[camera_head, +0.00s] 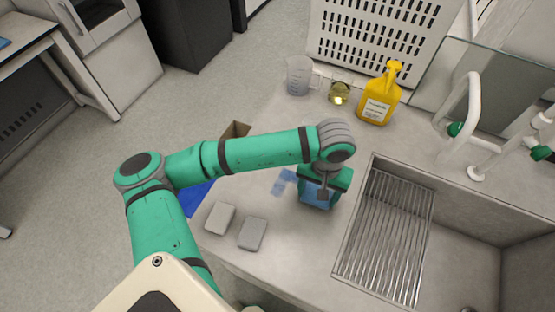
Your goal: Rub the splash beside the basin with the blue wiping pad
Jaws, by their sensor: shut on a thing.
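My gripper (322,196) points down at the bench just left of the basin (372,165). It is shut on the blue wiping pad (313,203), which shows only in part below the green gripper body. The pad is at or close to the bench top; I cannot tell if it touches. The splash (283,183) is a pale blue patch on the bench, just left of the gripper and pad. Any part of it under the gripper is hidden.
Two grey blocks (220,218) (252,233) lie near the bench's front edge. A beaker (299,75), a small glass of yellow liquid (339,92) and a yellow bottle (378,95) stand at the back. A white tap (467,100) rises behind the basin.

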